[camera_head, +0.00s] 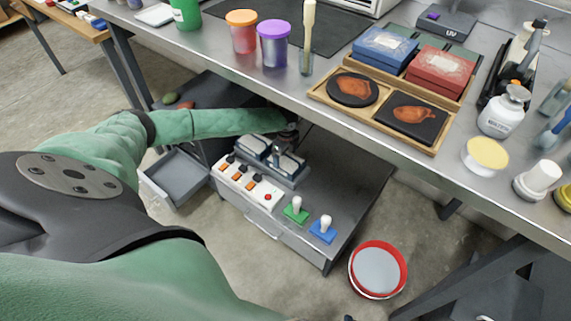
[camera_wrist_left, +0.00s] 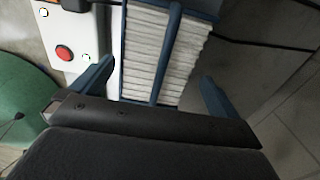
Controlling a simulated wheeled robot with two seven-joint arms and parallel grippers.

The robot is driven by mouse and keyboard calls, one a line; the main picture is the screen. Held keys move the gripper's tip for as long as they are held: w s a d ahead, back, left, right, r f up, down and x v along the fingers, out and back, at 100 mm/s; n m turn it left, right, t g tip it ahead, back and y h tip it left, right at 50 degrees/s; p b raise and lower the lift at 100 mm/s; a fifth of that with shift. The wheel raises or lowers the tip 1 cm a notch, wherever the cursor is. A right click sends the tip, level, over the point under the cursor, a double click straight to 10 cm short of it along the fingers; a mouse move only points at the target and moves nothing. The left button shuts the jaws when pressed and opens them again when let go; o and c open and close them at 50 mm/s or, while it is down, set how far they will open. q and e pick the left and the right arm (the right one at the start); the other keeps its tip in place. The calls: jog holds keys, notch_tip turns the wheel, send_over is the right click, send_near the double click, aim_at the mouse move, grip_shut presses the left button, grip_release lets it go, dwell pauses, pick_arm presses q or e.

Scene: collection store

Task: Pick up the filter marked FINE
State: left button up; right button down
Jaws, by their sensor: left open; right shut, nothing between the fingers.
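Two blue-framed filters, a left one (camera_head: 253,145) and a right one (camera_head: 288,163), sit side by side in a grey holder (camera_head: 290,182) on the low cabinet. No FINE marking is readable on either. My left gripper (camera_head: 287,133) is at the back of the right filter, its arm reaching in below the bench edge. In the left wrist view, pleated white filter material (camera_wrist_left: 180,50) with a blue frame lies between the spread blue fingers of my left gripper (camera_wrist_left: 158,88). The gripper is open; contact cannot be told. My right gripper is not clearly in view.
A white switch panel with a red button (camera_head: 268,197) lies in front of the filters. A green-based stamp (camera_head: 296,211) and a blue-based stamp (camera_head: 324,229) stand to the right. The bench (camera_head: 215,50) overhangs behind. A red-rimmed bin (camera_head: 378,272) stands on the floor.

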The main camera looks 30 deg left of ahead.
aim_at(286, 160)
pick_arm(q)
notch_tip(286, 160, down, 4)
jog(key=shift+s+f, duration=0.1)
jog(key=shift+f, duration=0.05)
jog(key=c, duration=0.8)
